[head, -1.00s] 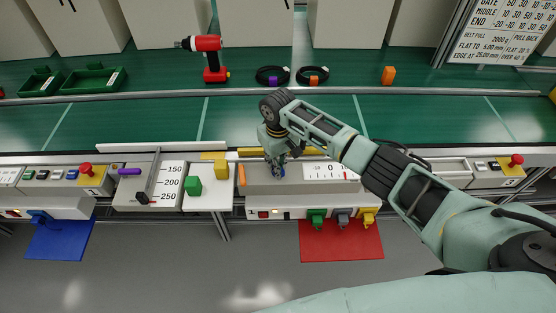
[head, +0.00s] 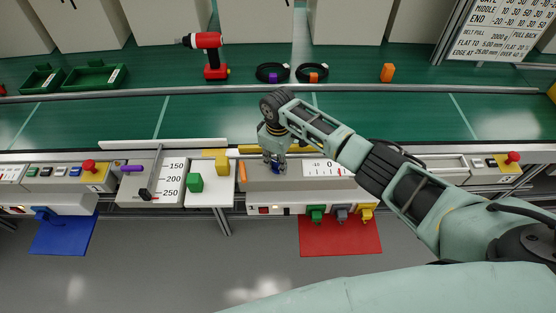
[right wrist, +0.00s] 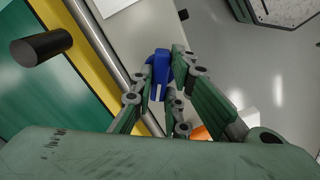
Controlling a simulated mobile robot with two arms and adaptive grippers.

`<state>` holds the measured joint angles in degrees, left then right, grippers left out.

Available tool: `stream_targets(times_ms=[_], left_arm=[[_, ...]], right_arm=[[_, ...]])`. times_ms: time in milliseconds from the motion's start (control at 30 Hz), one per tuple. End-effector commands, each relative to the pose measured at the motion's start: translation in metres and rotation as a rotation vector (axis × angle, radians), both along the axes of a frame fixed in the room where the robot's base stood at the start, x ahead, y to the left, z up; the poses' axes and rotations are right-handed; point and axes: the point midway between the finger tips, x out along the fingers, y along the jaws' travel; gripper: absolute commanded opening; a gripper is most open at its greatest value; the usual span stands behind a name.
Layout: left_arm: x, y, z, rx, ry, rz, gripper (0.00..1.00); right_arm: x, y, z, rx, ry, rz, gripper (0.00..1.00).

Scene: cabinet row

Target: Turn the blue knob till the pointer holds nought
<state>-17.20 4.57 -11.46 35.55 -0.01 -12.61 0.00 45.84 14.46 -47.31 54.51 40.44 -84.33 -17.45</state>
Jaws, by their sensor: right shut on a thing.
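My right gripper (head: 274,162) reaches down from the right and is shut on the blue knob (head: 278,169) on the grey console (head: 260,180). In the right wrist view, the knob (right wrist: 159,68) sits between the fingers of the gripper (right wrist: 165,85). The white scale (head: 325,169) is just right of the knob and bears a 0. A small red pointer mark shows right of the 0; its exact reading is too small to tell. My left gripper is out of view.
A green block (head: 195,183) and a yellow block (head: 216,163) stand left of the console. Green, grey and yellow knobs line its front above a red mat (head: 340,237). A green conveyor belt (head: 230,115) runs behind, with a red drill (head: 209,55) beyond it.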

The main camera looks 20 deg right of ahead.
Motion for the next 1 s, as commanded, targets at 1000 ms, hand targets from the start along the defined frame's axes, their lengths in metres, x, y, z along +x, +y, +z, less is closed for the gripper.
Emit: stream_targets(times_ms=[1000], left_arm=[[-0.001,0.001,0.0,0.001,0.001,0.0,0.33]], right_arm=[[0.001,0.001,0.012,0.002,-0.004,0.002,0.33]])
